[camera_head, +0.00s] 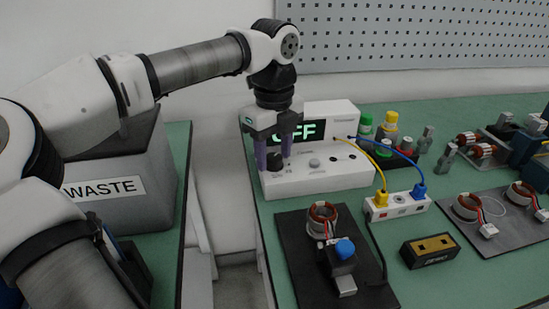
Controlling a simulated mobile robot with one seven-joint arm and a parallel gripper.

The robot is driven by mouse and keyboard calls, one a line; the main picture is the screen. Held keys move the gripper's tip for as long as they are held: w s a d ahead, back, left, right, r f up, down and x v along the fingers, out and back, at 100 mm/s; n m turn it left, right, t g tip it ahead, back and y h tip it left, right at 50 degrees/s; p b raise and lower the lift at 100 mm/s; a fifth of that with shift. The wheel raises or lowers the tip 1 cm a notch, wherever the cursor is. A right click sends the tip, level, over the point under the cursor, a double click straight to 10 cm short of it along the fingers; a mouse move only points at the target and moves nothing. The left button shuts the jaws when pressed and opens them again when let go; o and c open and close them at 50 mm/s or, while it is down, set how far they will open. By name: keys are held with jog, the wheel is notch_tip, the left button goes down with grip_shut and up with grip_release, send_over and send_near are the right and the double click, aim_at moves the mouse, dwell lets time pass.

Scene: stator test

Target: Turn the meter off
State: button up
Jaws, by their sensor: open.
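The meter (335,176) is a white box on the green bench, with a raised back part and a sloping front panel. Its dark screen shows green letters, partly covered by my gripper; the visible part reads "FF". My gripper (275,163) points down at the left of the meter's front panel, its two purple fingers open on either side of a dark knob (274,161). I cannot tell whether the fingers touch the knob. A round button (314,163) sits to the right on the panel.
A yellow and a blue lead run from the meter to a white terminal block (397,206). A stator (322,217) sits on a black plate (296,248) in front. A grey waste bin (153,190) stands left, across a gap. Motor parts fill the right.

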aim_at(274, 156)
notch_tip(274, 156, up, 6)
jog(key=p, duration=0.4)
jog(key=shift+r+p, duration=0.1)
jog(key=shift+p, duration=0.3)
